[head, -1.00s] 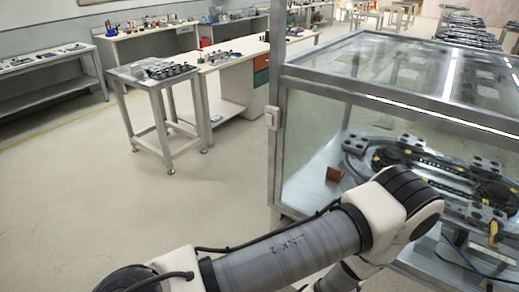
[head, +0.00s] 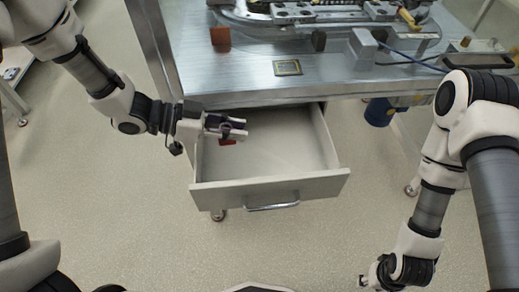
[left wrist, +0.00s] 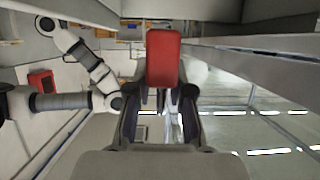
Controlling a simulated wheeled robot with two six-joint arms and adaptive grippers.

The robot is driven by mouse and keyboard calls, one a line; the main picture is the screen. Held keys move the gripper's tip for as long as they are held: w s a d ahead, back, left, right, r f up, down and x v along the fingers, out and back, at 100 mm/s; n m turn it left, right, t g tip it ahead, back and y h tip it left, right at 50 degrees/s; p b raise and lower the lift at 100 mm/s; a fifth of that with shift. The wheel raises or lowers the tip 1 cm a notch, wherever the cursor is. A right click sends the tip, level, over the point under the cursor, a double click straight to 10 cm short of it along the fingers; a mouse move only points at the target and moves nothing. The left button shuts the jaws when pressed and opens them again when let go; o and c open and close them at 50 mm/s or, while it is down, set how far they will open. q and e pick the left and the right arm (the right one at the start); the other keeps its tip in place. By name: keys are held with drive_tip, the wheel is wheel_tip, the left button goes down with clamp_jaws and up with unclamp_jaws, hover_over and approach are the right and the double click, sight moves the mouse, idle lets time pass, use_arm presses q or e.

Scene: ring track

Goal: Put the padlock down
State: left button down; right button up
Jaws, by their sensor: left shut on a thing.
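The red padlock (left wrist: 163,58) is held between the fingers of my left gripper (left wrist: 160,100), its red body sticking out past the fingertips in the left wrist view. In the head view my left gripper (head: 236,128) reaches in over the left part of an open drawer (head: 285,157). The padlock (head: 227,141) shows as a small red patch just under the fingers. I cannot tell whether it touches the drawer floor. The shackle is mostly hidden by the fingers. My right gripper (head: 372,281) hangs low at the bottom edge, away from the drawer; its fingers are too small to read.
The drawer's front panel (head: 270,190) and side walls surround the left gripper's reach. Most of the drawer floor is bare.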

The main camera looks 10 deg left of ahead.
use_arm(q)
drive_tip(key=f+b, duration=0.2)
drive_tip(key=f, duration=0.7)
drive_tip(key=shift+s+f, duration=0.2)
drive_tip(key=shift+f, duration=0.1)
drive_tip(key=shift+f, duration=0.5)
drive_tip(key=c, duration=1)
unclamp_jaws()
drive_tip(key=shift+s, duration=0.15)
drive_tip(key=shift+c, duration=0.2)
drive_tip(key=shift+r, duration=0.1)
